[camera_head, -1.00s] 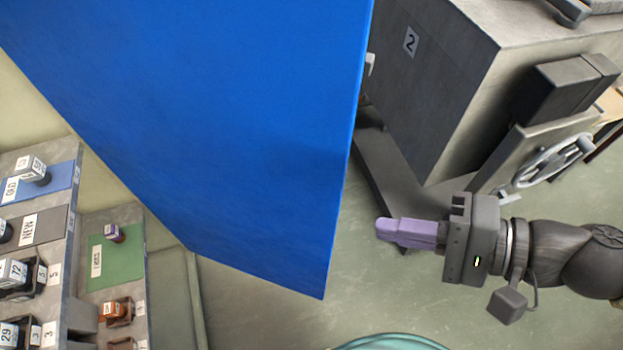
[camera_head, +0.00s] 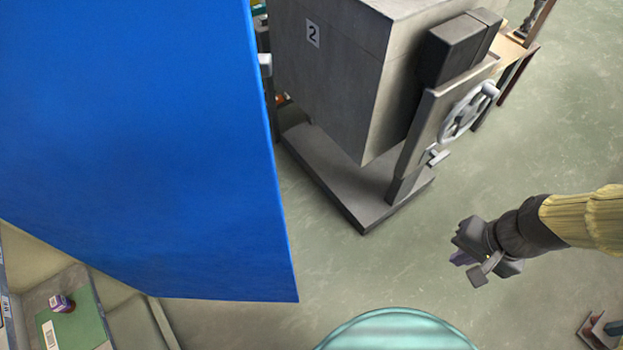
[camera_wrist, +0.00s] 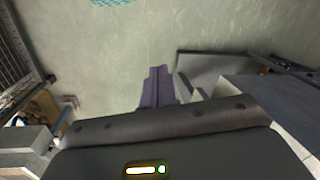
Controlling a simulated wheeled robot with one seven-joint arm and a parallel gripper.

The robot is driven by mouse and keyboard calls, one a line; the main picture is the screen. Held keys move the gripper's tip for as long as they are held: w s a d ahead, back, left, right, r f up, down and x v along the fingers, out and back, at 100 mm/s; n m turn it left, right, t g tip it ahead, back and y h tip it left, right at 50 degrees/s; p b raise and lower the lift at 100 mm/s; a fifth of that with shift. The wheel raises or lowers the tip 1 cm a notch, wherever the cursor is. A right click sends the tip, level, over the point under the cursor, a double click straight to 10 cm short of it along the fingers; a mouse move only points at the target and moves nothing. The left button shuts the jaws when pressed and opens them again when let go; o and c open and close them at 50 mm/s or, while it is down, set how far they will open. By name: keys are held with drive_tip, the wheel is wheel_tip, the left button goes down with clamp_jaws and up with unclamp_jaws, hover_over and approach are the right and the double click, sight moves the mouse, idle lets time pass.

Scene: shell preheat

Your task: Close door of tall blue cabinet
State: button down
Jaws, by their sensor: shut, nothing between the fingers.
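A large blue door panel (camera_head: 140,150), which I take to be the tall blue cabinet's door, fills the left of the head view. Its free edge hangs near the middle of the picture; the cabinet body and hinges cannot be made out. My gripper (camera_head: 460,257) is to the right of the panel, well apart from it, over open floor. Its purple fingers are mostly hidden behind the wrist in the head view. In the wrist view the purple fingers (camera_wrist: 157,85) are together with nothing between them.
A grey machine marked 2 (camera_head: 340,80) with a handwheel (camera_head: 467,112) stands behind the panel to the right. A shelf with a green mat (camera_head: 75,325) is at lower left. A teal rounded object (camera_head: 395,330) is at the bottom. Floor between panel and gripper is clear.

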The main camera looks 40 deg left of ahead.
drive_tip(key=w+d+r+t+h, duration=0.1)
drive_tip(key=d+r, duration=0.1)
drive_tip(key=d, duration=0.3)
drive_tip(key=w+d+r+m+t+h, duration=0.1)
drive_tip(key=w+d+r+t, duration=0.1)
drive_tip(key=d, duration=0.3)
drive_tip(key=shift+w+d+r, duration=0.2)
drive_tip(key=shift+r, duration=0.05)
drive_tip(key=shift+a, duration=0.1)
